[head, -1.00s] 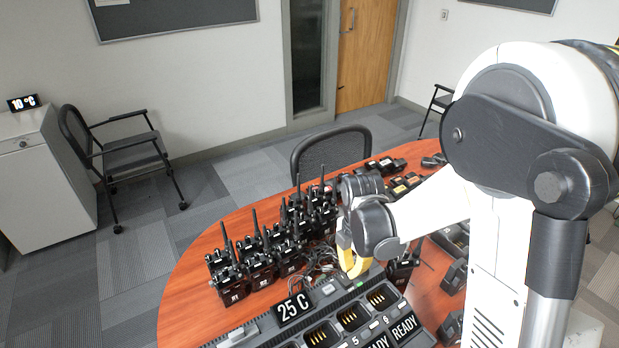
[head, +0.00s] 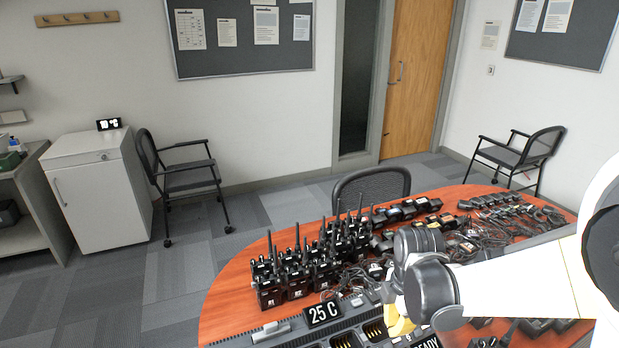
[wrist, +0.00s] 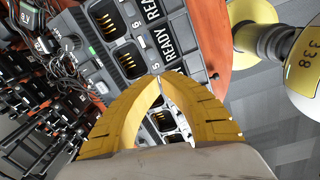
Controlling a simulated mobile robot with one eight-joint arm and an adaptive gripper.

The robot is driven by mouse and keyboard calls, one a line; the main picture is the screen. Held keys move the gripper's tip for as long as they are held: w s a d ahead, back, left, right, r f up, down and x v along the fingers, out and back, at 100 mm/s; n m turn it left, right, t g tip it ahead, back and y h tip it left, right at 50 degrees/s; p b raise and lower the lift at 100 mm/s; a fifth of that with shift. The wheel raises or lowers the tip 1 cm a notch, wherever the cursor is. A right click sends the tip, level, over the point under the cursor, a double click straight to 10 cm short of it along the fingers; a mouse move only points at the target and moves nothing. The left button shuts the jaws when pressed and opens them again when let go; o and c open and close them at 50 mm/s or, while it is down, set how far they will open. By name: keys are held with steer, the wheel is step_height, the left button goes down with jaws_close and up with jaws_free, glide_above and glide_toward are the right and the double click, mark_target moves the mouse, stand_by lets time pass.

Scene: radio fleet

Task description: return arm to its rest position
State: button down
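My gripper (wrist: 160,78) shows in the wrist view as two yellow curved fingers with their tips together and nothing visible between them. It is over the grey charger (wrist: 125,62), whose empty bays with gold contacts and "READY" signs lie beyond the fingers. In the head view my arm reaches in from the right with a bent wrist. The yellow gripper (head: 398,318) is partly hidden behind the wrist, above the charger (head: 283,333) at the front of the table.
The wooden table (head: 232,300) holds several black radios (head: 298,283) left of my wrist. Batteries and cables (head: 500,215) lie behind and to the right. A chair (head: 370,186) stands at the far edge. A white cabinet (head: 100,190) and open floor are at left.

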steer(key=s+r+m+t+b, duration=0.1)
steer(key=s+r+m+t, duration=0.5)
steer(key=s+r+m, duration=0.5)
step_height(320, 180, up, 3)
steer(key=m, duration=0.8)
steer(key=shift+s+m, duration=0.35)
steer(key=shift+m, duration=0.05)
